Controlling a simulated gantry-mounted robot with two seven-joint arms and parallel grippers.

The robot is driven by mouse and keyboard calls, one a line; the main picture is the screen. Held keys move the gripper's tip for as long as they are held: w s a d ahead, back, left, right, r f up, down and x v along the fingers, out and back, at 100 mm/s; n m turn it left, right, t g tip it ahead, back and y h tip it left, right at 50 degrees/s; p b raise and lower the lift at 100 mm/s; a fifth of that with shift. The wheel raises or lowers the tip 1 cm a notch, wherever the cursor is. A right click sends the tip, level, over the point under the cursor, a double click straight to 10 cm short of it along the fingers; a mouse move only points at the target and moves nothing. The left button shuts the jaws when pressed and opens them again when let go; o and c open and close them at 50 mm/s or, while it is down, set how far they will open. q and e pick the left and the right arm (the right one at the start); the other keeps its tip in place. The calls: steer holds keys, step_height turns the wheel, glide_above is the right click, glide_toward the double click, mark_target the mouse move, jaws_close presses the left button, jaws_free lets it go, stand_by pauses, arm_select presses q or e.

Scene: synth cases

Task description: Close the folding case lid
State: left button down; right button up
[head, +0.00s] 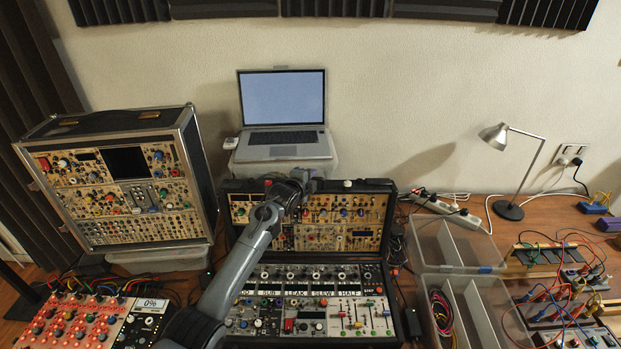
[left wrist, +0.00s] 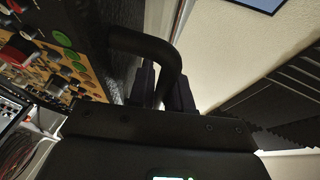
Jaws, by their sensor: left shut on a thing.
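The folding case (head: 372,318) stands open in the middle of the table, its base full of synth modules, sliders and knobs. Its lid (head: 350,212) stands upright at the back, with gold modules on its inner face. My left arm reaches across the base, and my left gripper (head: 303,177) is at the lid's top edge. In the left wrist view the gripper (left wrist: 163,92) is shut on the lid's black curved handle (left wrist: 140,42). The lid's panel with green and red knobs (left wrist: 62,40) shows at left there. My right gripper is in neither view.
A laptop (head: 285,137) sits on a stand close behind the lid. A large upright synth case (head: 125,185) stands at left, a red-knobbed module (head: 75,320) at front left. Clear bins (head: 455,255) stand right of the case; a desk lamp (head: 510,210) is farther right.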

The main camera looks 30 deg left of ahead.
arm_select(q)
steer(key=shift+s+d+r+p, duration=0.2)
steer(key=shift+s+d+p, duration=0.2)
steer(key=shift+s, duration=0.2)
steer(key=s+d+f+m+t, duration=0.1)
steer(key=s+d+t, duration=0.1)
steer(key=s+d, duration=0.3)
steer(key=s+d+f+m+t+y+p, duration=0.1)
steer(key=s+d+t, duration=0.2)
steer(key=s, duration=0.8)
steer(key=shift+d+f, duration=0.2)
steer(key=shift+d, duration=0.85)
steer(key=c, duration=1.4)
jaws_free()
